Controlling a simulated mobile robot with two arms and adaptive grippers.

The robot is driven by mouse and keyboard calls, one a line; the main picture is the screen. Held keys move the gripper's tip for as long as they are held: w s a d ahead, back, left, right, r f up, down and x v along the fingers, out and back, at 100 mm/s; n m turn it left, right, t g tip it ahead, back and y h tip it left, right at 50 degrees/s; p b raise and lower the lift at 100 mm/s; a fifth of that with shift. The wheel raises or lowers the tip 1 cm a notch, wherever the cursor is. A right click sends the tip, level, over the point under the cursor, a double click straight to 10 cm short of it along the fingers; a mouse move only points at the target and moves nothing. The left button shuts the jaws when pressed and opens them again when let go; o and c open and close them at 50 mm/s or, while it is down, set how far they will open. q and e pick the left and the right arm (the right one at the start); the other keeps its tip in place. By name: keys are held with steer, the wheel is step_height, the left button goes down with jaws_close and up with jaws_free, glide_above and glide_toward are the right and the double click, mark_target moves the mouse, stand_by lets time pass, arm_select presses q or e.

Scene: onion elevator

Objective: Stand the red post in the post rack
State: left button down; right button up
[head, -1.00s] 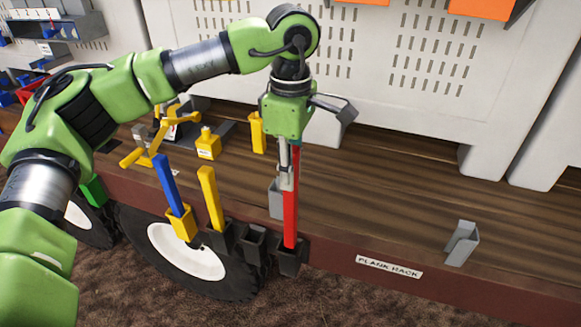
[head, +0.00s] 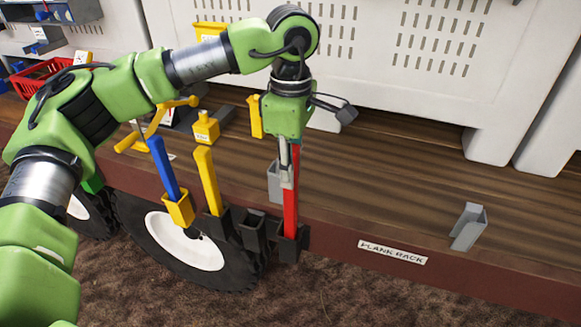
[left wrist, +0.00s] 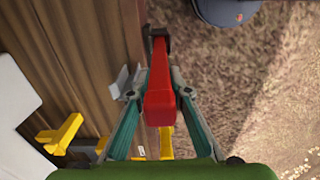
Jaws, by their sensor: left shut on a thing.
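The red post (head: 291,190) stands nearly upright at the rightmost black socket of the post rack (head: 288,248). Its lower end is hidden behind the socket's front wall, so I cannot tell how deep it sits. My left gripper (head: 288,172) is shut on the post's upper part from above. In the left wrist view, the red post (left wrist: 159,100) lies between the two fingers of the left gripper (left wrist: 156,88), its far end at a dark socket. My right gripper is not in view.
A black socket (head: 250,232) left of the red post looks empty. A yellow post (head: 207,180) and a blue post (head: 163,168) stand further left. A grey bracket (head: 468,228) stands on the wooden deck (head: 400,190), which is otherwise clear at the right.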

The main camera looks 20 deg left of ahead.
arm_select(q)
steer(key=shift+f+b, duration=1.95)
steer(key=shift+f, duration=0.6)
steer(key=c, duration=1.8)
jaws_free()
